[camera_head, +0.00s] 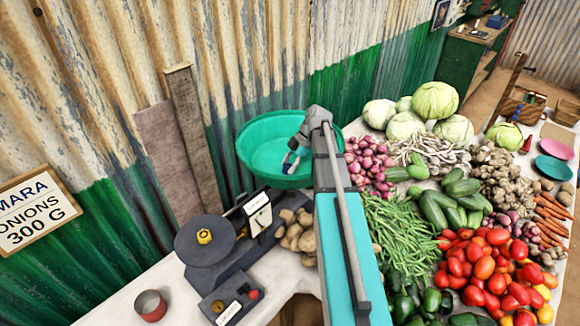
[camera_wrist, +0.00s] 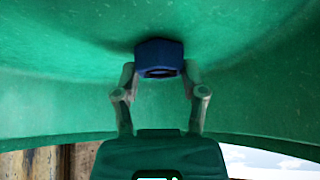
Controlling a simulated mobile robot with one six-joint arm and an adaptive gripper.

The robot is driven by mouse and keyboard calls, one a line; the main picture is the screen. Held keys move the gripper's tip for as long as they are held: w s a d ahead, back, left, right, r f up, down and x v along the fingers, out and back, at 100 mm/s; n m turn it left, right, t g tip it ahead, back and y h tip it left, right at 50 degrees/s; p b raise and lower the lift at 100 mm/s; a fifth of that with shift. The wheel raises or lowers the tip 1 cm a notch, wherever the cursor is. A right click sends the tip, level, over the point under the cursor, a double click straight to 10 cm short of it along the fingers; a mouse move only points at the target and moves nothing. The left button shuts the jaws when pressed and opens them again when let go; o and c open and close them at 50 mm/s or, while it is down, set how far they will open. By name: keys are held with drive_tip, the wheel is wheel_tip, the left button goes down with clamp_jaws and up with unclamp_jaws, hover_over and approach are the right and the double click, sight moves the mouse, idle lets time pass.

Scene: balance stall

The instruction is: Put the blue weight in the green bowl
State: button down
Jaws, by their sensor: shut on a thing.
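The blue weight (camera_wrist: 158,56) is a dark blue, faceted block with a hollow in its near face. It sits between the fingertips of my gripper (camera_wrist: 159,76), which is shut on it. The green bowl (camera_head: 258,140) is wide and stands behind the scale. In the head view my gripper (camera_head: 290,161) is over the inside of the bowl, with a small blue patch showing at its tips. In the wrist view the bowl's green wall (camera_wrist: 60,50) fills most of the picture. The weight looks close to the bowl's inner surface; whether it touches is unclear.
A balance (camera_head: 232,245) with a brass weight (camera_head: 204,236) on its dark pan stands left of my arm. A red tin (camera_head: 150,305) is at the front left. Potatoes (camera_head: 298,232) lie by the bowl. Vegetable heaps (camera_head: 435,195) crowd the table right of my arm. A corrugated wall rises behind.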

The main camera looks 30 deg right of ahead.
drive_tip(key=shift+c, duration=0.7)
unclamp_jaws()
drive_tip(key=shift+r, duration=0.2)
drive_tip(key=p+v, duration=0.6)
drive_tip(key=v, duration=0.1)
drive_tip(key=shift+r+p, duration=0.15)
drive_tip(key=shift+p, duration=0.15)
drive_tip(key=shift+p+v, duration=1.75)
drive_tip(key=shift+v, duration=0.5)
